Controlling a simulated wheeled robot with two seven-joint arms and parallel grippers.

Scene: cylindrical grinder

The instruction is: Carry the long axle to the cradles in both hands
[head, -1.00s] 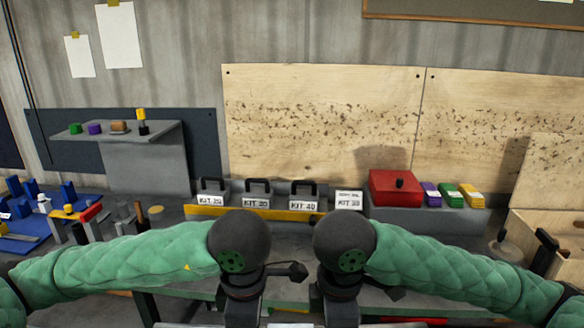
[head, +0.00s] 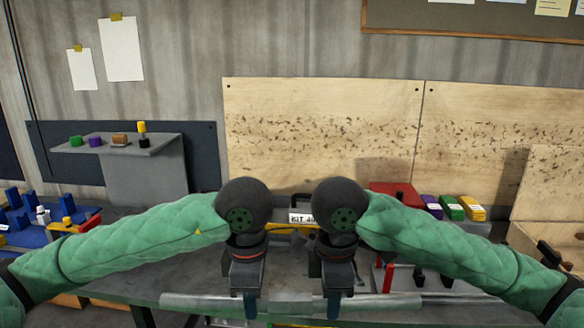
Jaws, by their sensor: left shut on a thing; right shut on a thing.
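The long axle (head: 200,302) is a pale grey metal bar lying level across the lower middle of the head view, in front of the bench's near edge. My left gripper (head: 250,302) and my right gripper (head: 333,302) both point down and are shut on it, fairly close together near its middle. The axle sticks out past both grippers to left and right. I cannot make out the cradles for certain; my arms and hands hide much of the bench.
A grey bench (head: 130,285) runs behind the axle. A red upright (head: 388,276) and small dark items stand on it at right. A red box (head: 398,194), coloured blocks (head: 450,207) and a kit case (head: 301,218) sit further back. Blue fixtures (head: 30,215) are at left.

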